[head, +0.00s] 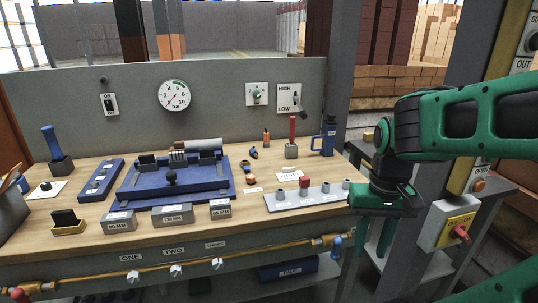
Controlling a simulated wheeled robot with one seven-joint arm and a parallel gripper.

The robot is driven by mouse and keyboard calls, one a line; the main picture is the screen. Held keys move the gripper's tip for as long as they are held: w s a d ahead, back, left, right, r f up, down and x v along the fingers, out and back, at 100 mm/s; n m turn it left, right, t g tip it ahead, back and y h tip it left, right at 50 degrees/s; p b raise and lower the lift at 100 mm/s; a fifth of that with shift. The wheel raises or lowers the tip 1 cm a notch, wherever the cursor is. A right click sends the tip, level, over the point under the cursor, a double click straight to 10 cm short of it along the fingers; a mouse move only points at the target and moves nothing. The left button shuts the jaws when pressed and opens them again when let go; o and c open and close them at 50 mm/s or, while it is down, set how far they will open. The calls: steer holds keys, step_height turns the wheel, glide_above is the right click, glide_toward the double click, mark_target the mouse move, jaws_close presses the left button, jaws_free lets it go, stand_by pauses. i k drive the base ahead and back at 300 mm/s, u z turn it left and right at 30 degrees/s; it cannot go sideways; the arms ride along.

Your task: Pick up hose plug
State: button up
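No part is clearly marked as the hose plug. Small dark-and-orange fittings (249,175) lie on the workbench (190,250), right of the blue fixture. A small red piece (304,181) shows at the grey strip (305,196) with several round grey studs, at the bench's right front. I cannot tell which of these is the hose plug. My green gripper (375,240) hangs fingers down, right of the bench's right end and apart from all these parts. Its two fingers are spread with nothing between them.
The blue fixture (174,196) fills the bench's middle left, with grey blocks (172,215) before it. A blue bottle (328,136) and a red-handled tool (292,137) stand at the back right. Pipe and taps (176,271) run along the front edge. A post with switch box (447,222) stands right.

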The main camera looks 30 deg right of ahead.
mark_target(253, 152)
steer(key=z, duration=0.1)
steer(key=i, duration=1)
steer(key=u, duration=0.05)
